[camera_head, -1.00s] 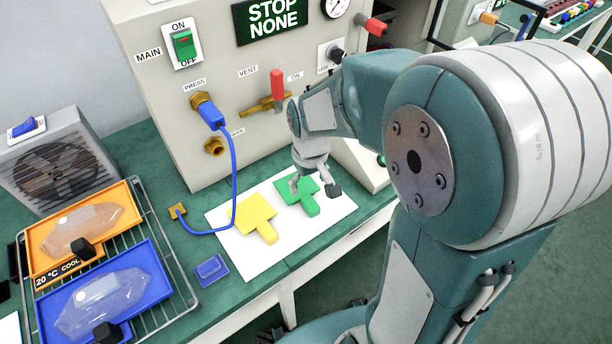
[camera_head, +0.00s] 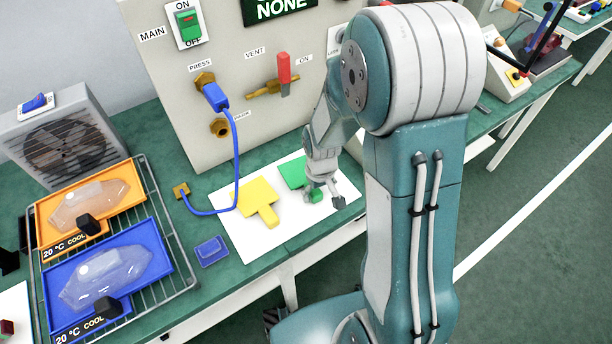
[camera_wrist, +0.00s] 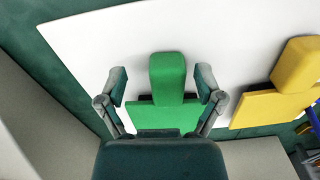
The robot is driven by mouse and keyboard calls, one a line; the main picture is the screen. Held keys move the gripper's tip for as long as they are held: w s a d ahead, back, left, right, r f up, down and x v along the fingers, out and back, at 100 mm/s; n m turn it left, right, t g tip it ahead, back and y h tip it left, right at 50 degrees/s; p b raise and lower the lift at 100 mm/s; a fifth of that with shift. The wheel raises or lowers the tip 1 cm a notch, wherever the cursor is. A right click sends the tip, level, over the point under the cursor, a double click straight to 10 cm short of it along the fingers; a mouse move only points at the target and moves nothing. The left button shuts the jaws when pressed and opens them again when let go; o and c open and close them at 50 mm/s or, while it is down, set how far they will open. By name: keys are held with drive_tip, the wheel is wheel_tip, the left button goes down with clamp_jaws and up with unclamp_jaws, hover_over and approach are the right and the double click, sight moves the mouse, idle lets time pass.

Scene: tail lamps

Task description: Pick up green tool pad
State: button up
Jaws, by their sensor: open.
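The green tool pad (camera_head: 292,172) lies on a white sheet on the bench, partly hidden behind my gripper in the head view. In the wrist view the green pad (camera_wrist: 168,80) shows its handle pointing up the picture, between my two fingers. My gripper (camera_head: 325,197) is open at the pad's handle end in the head view. In the wrist view my gripper (camera_wrist: 165,88) has one finger on each side of the handle, with a gap on both sides. I cannot tell how high the fingers are above the sheet.
A yellow tool pad (camera_head: 258,200) lies left of the green one on the white sheet (camera_head: 262,248). A blue hose (camera_head: 236,160) runs from the panel (camera_head: 250,110) to the bench. A small blue block (camera_head: 212,250) and a wire rack (camera_head: 180,262) with trays stand farther left.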

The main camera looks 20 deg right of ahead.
drive_tip(key=shift+f, duration=0.35)
drive_tip(key=shift+a, duration=0.5)
drive_tip(key=shift+c, duration=0.6)
drive_tip(key=c, duration=1.1)
clamp_jaws()
drive_tip(key=shift+d, duration=0.25)
